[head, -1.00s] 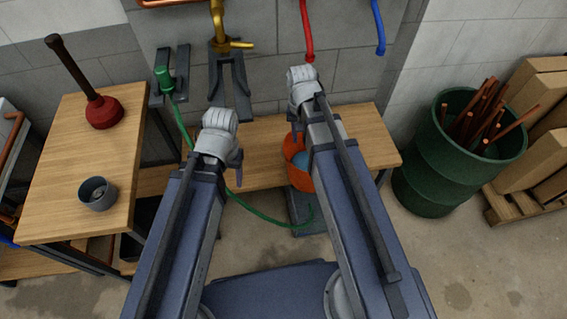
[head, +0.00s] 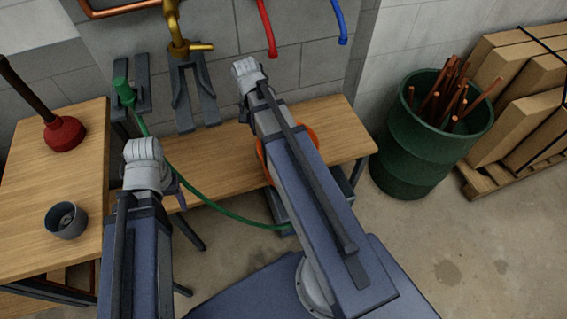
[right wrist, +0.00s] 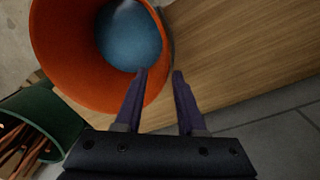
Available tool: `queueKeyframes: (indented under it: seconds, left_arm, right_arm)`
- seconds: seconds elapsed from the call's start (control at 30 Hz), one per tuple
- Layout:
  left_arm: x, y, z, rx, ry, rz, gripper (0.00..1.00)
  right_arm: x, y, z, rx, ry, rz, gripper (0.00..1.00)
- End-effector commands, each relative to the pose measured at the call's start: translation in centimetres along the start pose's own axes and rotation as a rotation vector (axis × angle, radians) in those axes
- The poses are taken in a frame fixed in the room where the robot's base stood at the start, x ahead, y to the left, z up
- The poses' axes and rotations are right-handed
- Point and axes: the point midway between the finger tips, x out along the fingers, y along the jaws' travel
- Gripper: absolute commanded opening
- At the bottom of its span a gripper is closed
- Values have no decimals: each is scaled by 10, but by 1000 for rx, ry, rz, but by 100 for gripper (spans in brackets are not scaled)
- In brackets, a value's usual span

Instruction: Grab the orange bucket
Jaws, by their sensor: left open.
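In the head view the bucket (head: 261,160) is mostly hidden behind my right arm; only thin orange edges show. My right gripper (right wrist: 160,72) is open in the right wrist view. One finger lies over the bucket's near rim and the other over the bench side, so the rim appears between them; contact cannot be told. My right gripper's fingers are hidden in the head view. My left gripper (head: 175,188) is open and empty, left of the bucket, by the bench's front edge.
A wooden table (head: 30,220) at left holds a red plunger (head: 64,133) and a grey cup (head: 66,220). A green hose (head: 200,200) crosses the bench (head: 335,125). A green barrel (head: 405,150) of copper pipes stands right, before boxes (head: 515,110). Floor at lower right is clear.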

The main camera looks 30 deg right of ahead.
Motion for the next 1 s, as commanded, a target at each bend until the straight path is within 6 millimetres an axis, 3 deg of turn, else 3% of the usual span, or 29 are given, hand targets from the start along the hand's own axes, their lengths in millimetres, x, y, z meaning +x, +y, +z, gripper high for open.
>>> queueKeyframes:
  seconds: [0.3,0.67,1.0]
  left_arm:
    - [21,-2,-1,-6,0,-15,59]
    - [26,-2,-2,-7,0,-18,59]
    - [50,0,-3,-7,0,-18,59]
  right_arm:
    - [22,5,-7,48,-13,-4,39]
    - [27,6,-8,61,-16,-5,39]
    - [52,6,-7,61,-16,-5,39]
